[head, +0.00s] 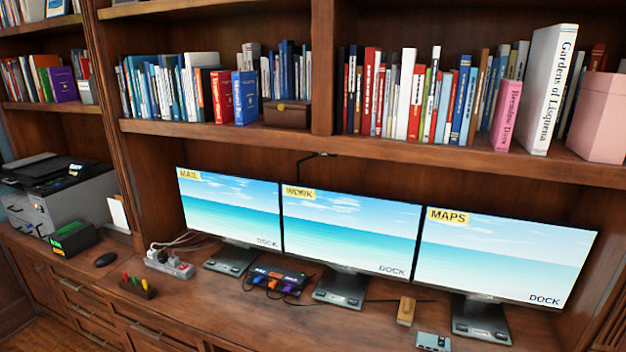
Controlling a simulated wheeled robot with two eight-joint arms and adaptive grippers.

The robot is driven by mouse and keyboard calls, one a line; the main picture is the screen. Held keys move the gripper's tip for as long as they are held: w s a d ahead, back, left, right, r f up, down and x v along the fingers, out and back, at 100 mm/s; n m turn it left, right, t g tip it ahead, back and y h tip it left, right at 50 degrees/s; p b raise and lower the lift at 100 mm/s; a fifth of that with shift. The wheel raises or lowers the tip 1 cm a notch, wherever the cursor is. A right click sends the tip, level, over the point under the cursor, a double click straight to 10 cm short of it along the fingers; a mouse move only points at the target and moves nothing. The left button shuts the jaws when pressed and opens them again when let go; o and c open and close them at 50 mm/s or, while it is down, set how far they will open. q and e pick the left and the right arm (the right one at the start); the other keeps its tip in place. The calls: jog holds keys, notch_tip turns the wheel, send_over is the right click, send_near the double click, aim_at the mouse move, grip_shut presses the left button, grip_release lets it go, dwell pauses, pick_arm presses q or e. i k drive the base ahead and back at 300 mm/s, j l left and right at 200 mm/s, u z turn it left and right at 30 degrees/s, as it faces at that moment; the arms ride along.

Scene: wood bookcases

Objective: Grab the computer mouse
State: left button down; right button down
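A small black computer mouse (106,259) lies on the wooden desk surface at the left. It sits to the right of a black box with green and orange labels (72,238) and behind a small wooden holder with coloured pieces (137,287). Nothing covers the mouse. Neither of my grippers shows in the head view.
A printer (60,190) stands at the far left. A power strip (170,264) with plugs lies right of the mouse. Monitors (230,208) and a hub with cables (277,278) fill the middle and right. Bare desk surrounds the mouse. A bookshelf (220,132) overhangs the desk.

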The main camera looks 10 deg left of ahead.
aim_at(107, 260)
jog(key=u, duration=1.6)
jog(key=i+z, duration=0.1)
jog(key=z, duration=0.6)
jog(key=i+j+z, duration=0.4)
jog(key=j+z, duration=0.2)
jog(key=i+j+z, duration=0.15)
jog(key=j+z, duration=0.15)
jog(key=j, duration=0.25)
jog(key=i+j, duration=0.15)
jog(key=j, duration=0.25)
jog(key=i+j+z, duration=0.1)
jog(key=j, duration=0.35)
jog(key=i+j, duration=0.15)
jog(key=j, duration=0.25)
jog(key=i+j, duration=0.1)
jog(key=j, duration=0.35)
jog(key=i+j+z, duration=0.1)
jog(key=j, duration=0.35)
jog(key=i+j, duration=0.15)
jog(key=j, duration=0.3)
jog(key=i+j+z, duration=0.1)
jog(key=j, duration=0.3)
